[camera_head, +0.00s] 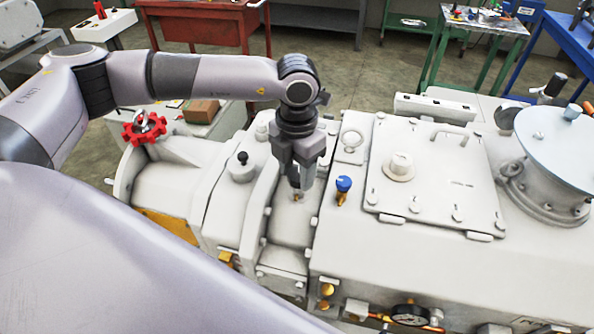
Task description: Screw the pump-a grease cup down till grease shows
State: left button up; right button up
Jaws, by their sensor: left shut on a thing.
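My left gripper (299,181) points straight down over the white pump casing (287,228) in the middle of the view. It is shut on the grease cup (297,196), a small brass piece mostly hidden between the fingers. Only its lower brass part shows, close to the casing top. I cannot see any grease at it. My right gripper is not in view.
A blue-capped brass fitting (344,185) stands just right of my left gripper. A black-topped knob (242,160) is to its left, and a red handwheel (144,128) is further left. A bolted cover plate (452,160) and a large round-lidded port (551,147) lie right.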

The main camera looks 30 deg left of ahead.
aim_at(296, 173)
pick_arm(q)
jog(key=m+b, duration=0.3)
jog(key=m, duration=0.1)
jog(key=shift+w+a+f, duration=0.1)
jog(key=shift+f, duration=0.05)
jog(key=m+b, duration=0.3)
jog(key=m, duration=0.1)
jog(key=shift+a, duration=0.1)
jog(key=shift+w+m+b, duration=0.1)
jog(key=shift+m+b, duration=0.3)
jog(key=shift+m, duration=0.4)
jog(key=shift+r+m, duration=0.2)
jog(key=shift+m, duration=0.3)
jog(key=shift+b, duration=0.3)
jog(key=o, duration=1.1)
jog(key=shift+c, duration=0.2)
jog(key=shift+r, duration=3.6)
